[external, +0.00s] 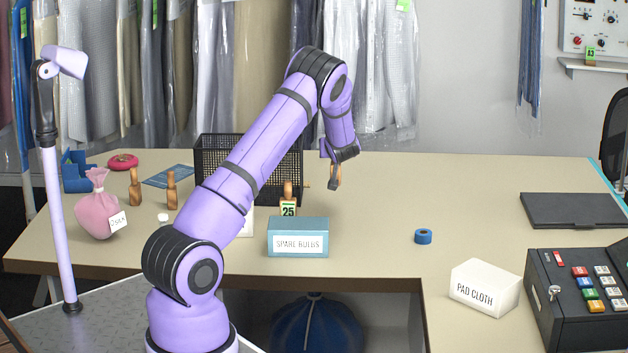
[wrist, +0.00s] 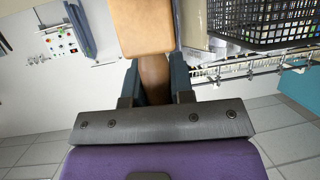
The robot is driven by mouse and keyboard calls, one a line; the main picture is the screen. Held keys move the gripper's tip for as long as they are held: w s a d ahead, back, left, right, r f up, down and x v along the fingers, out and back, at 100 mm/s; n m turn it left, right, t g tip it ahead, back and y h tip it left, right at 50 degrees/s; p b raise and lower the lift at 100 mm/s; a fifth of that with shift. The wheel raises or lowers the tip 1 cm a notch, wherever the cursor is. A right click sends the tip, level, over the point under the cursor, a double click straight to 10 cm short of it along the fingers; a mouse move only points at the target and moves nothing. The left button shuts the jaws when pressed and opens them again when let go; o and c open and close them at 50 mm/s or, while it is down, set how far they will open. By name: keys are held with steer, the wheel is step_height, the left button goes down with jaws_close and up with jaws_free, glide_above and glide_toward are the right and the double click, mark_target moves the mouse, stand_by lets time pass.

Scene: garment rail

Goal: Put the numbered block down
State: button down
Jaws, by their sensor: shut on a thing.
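My gripper (external: 337,160) is in the air above the table (external: 455,195), to the right of the black mesh basket. It is shut on a wooden numbered block (external: 335,178), which hangs from the jaws. In the wrist view the jaws (wrist: 153,80) close on its brown neck, and its broad tan part (wrist: 145,30) shows beyond them. No number shows on it from here. Another wooden block with a green 25 label (external: 288,207) stands behind the spare bulbs box. Two wooden pieces of similar shape (external: 135,187) (external: 171,188) stand at the left.
The mesh basket (external: 210,150), spare bulbs box (external: 298,238), pink bag (external: 97,212) and blue tape roll (external: 423,237) stand on the table. A pad cloth box (external: 485,287) and keypad unit (external: 580,300) are at the right. The table's middle right is clear.

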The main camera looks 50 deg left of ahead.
steer(key=s+d+m+t+h, duration=0.2)
steer(key=s+d, duration=0.2)
steer(key=d, duration=0.8)
steer(key=s+d+m+t+h, duration=0.1)
steer(key=s+d+m+h, duration=0.3)
steer(key=d, duration=0.8)
steer(key=s+d+m+t+h, duration=0.15)
steer(key=s+d, duration=0.35)
steer(key=d, duration=0.7)
steer(key=s+f+m+h, duration=0.3)
steer(key=s+f, duration=0.3)
step_height(320, 180, up, 17)
steer(key=w+d+m+g+h, duration=0.1)
steer(key=w+d+m+h, duration=0.2)
steer(key=d, duration=1.1)
steer(key=w+d+m+h, duration=0.3)
steer(key=d+h, duration=0.1)
steer(key=d, duration=0.9)
steer(key=s+d+m+g+h, duration=0.2)
steer(key=s+d+m, duration=0.15)
steer(key=d, duration=1.15)
steer(key=s+d+m+g+h, duration=0.25)
steer(key=s+d, duration=0.25)
steer(key=d, duration=1.1)
step_height(320, 180, down, 18)
